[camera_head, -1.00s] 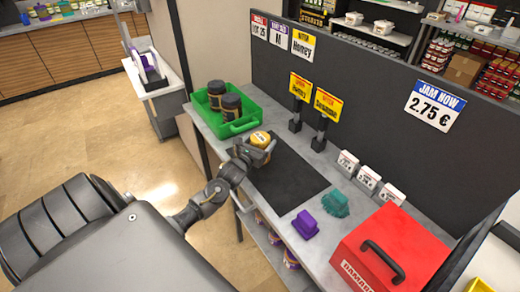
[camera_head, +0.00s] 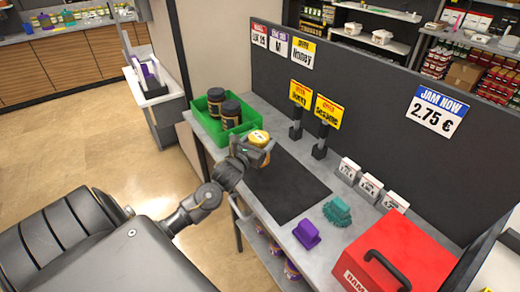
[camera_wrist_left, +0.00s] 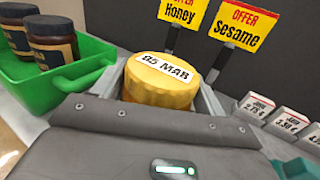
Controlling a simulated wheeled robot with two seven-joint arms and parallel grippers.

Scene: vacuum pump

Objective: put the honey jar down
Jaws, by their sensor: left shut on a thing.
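The honey jar has a yellow lid (camera_head: 258,138) with a white label, which reads "05 MAR" in the left wrist view (camera_wrist_left: 165,78). My left gripper (camera_head: 254,150) is shut on the jar, its fingers on either side of it. The jar is at the left end of the dark mat (camera_head: 290,190), close to the green crate; I cannot tell whether its base touches the counter. The jar's lower body is hidden by the gripper. My right gripper is not in view.
A green crate (camera_head: 246,128) with dark-lidded jars (camera_head: 231,113) stands left of the jar. Offer signs (camera_head: 327,111) stand behind the mat. Small price tags (camera_head: 370,187), a purple brush (camera_head: 306,233), a teal brush (camera_head: 338,212) and a red box (camera_head: 400,260) lie to the right. The mat's middle is clear.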

